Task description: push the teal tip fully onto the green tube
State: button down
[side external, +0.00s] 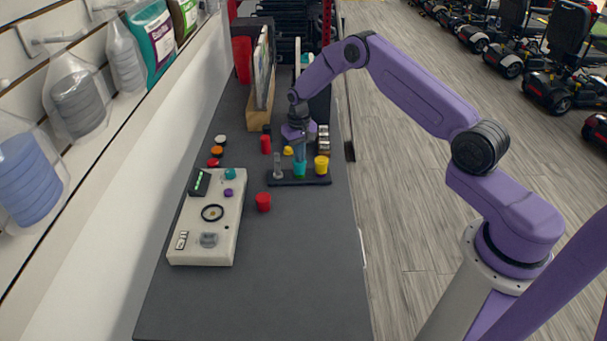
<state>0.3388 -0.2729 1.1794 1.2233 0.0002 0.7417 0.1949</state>
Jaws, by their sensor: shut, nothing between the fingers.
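The teal tip (300,169) stands upright in the middle of a small dark rack (290,182) on the counter. The green tube cannot be made out apart from it, so how far the tip sits on the tube cannot be told. My gripper (299,157) points straight down directly above the teal tip, shut and empty, with its fingertips at or very near the tip's top. Whether they touch cannot be told at this size.
In the rack, a grey piece (278,168) stands left of the teal tip and a yellow one (321,165) right. A pale control box (208,222) is at left. The counter's front (290,290) is clear.

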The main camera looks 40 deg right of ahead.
notch_tip(320, 180, up, 8)
jog(key=shift+r, duration=0.25)
dwell(1.0)
jog(key=s+a+r+n, duration=0.7)
jog(key=s+a+r, duration=0.6)
jog(key=s+a, duration=0.45)
jog(key=s+d+r+n, duration=0.1)
jog(key=s+n, duration=0.3)
jog(key=s, duration=0.9)
jog(key=s+d+r+n, duration=0.2)
jog(key=s+d+n, duration=0.1)
jog(key=s, duration=1)
jog(key=shift+s+d+n, duration=0.3)
jog(key=shift+n, duration=0.5)
